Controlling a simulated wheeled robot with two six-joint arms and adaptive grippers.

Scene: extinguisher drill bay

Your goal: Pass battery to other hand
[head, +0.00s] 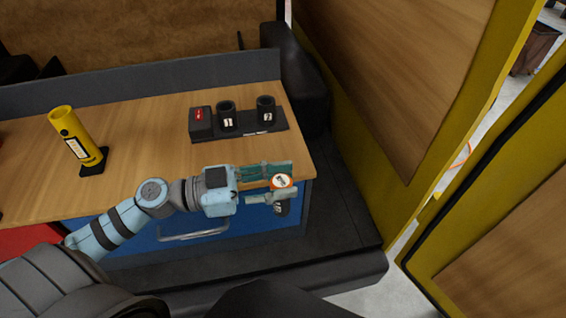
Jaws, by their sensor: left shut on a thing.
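My left gripper (268,183) is shut on the battery (282,182), which shows an orange and white end and a dark body hanging below the fingers. The gripper holds it out over the front right corner of the bench, above the blue drawer front. Part of the battery is hidden by the fingers. My right gripper is not in view.
A black charger base with two round holders (227,117) and a red-marked box (201,123) stands on the wooden bench (150,150). A yellow cylinder (73,133) leans in a black stand at left. Yellow-framed wooden panels (400,80) bound the right side.

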